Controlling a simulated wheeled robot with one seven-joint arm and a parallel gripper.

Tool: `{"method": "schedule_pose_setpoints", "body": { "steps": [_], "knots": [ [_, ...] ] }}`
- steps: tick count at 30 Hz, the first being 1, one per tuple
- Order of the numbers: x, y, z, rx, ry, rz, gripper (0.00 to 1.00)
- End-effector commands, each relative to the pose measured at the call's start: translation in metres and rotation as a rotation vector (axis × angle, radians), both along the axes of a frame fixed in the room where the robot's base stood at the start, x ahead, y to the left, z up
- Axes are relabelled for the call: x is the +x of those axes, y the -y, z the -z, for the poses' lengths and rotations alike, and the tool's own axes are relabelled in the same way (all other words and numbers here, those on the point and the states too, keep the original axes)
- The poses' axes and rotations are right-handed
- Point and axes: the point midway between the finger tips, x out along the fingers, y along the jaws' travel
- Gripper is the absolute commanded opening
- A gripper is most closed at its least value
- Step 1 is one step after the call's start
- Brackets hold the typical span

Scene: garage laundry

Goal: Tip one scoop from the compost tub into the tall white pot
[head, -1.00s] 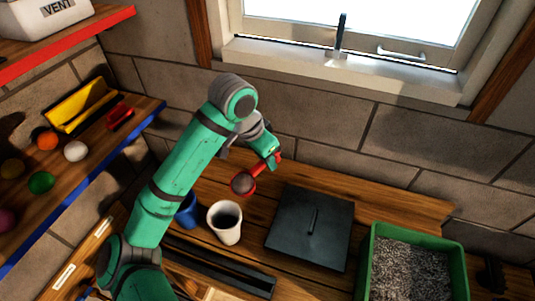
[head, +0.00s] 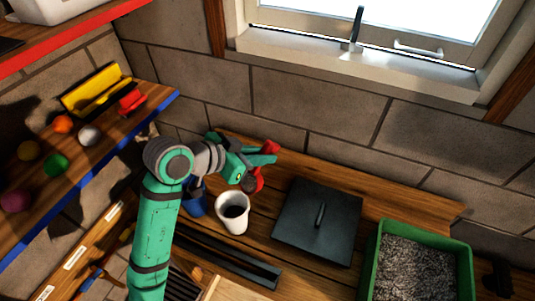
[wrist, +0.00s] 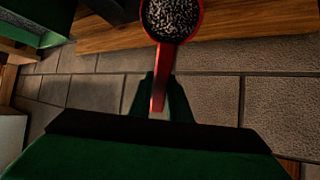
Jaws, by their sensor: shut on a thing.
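My gripper (head: 262,158) is shut on the red handle of a scoop (head: 258,180). The wrist view shows the scoop's round bowl (wrist: 172,16) filled with grey granules, and its handle between my fingers (wrist: 160,95). The tall white pot (head: 233,222) stands upright on the wooden bench, with a dark inside. In the head view the scoop appears just above and to the right of the pot's rim, not over its mouth. The compost tub (head: 369,268) is green, full of grey granules, at the lower right.
A blue cup (head: 196,205) stands close behind the pot, to its left. A dark square plate with a handle (head: 318,222) lies between pot and tub. A shelf with balls (head: 60,165) is at left; the brick wall is behind.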

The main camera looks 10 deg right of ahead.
Motion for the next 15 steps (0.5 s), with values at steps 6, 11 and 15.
{"method": "schedule_pose_setpoints", "body": {
  "steps": [6, 11, 15],
  "knots": [
    [-0.005, -0.012, -0.008, -0.111, 0.045, -0.003, 0.0],
    [-0.009, -0.019, -0.013, -0.184, 0.079, -0.002, 0.0],
    [-0.011, -0.025, -0.017, -0.23, 0.1, -0.001, 0.0]
  ]
}}
